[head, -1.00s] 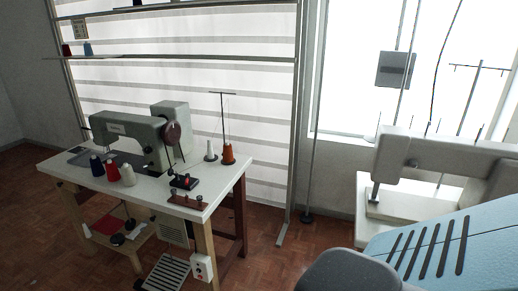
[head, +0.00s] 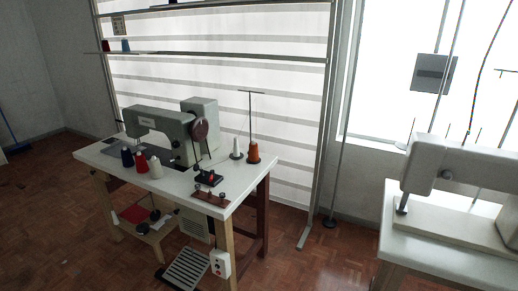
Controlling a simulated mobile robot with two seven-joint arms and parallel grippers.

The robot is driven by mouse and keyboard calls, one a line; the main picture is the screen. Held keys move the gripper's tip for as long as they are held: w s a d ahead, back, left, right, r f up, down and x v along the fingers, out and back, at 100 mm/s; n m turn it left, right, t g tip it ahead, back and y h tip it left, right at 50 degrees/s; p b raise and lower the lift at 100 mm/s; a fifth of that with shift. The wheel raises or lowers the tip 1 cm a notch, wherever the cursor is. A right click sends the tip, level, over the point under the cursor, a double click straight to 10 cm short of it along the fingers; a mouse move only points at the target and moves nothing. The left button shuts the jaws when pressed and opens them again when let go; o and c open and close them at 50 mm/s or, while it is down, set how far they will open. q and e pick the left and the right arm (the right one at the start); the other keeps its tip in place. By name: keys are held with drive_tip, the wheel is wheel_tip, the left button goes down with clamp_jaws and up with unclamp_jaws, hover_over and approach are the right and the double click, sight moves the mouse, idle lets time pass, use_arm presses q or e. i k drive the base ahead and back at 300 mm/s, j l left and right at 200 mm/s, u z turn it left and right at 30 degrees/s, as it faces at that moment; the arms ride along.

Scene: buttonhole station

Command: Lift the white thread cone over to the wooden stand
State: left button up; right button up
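The white thread cone (head: 155,167) stands upright on the near left part of the sewing table (head: 188,186), in a row with a red cone (head: 140,162) and a dark blue cone (head: 127,158). A low brown wooden stand (head: 210,198) with short pegs lies at the table's front right edge, to the right of the white cone and apart from it. An orange-brown cone (head: 253,153) and a slim white cone-like piece (head: 236,151) stand at the back right, by a T-topped thread post. Neither of my grippers is in view.
A grey-green sewing machine (head: 158,124) stands behind the cones. A black box with red parts (head: 209,178) sits just behind the wooden stand. A pedal (head: 187,270) is on the floor below. A second machine (head: 450,172) stands at the right. Floor in front left is clear.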

sight(235, 153)
drive_tip(key=i+l+u, duration=0.2)
drive_tip(key=u, duration=0.15)
drive_tip(key=i+l+u, duration=0.65)
drive_tip(key=k+j, duration=0.05)
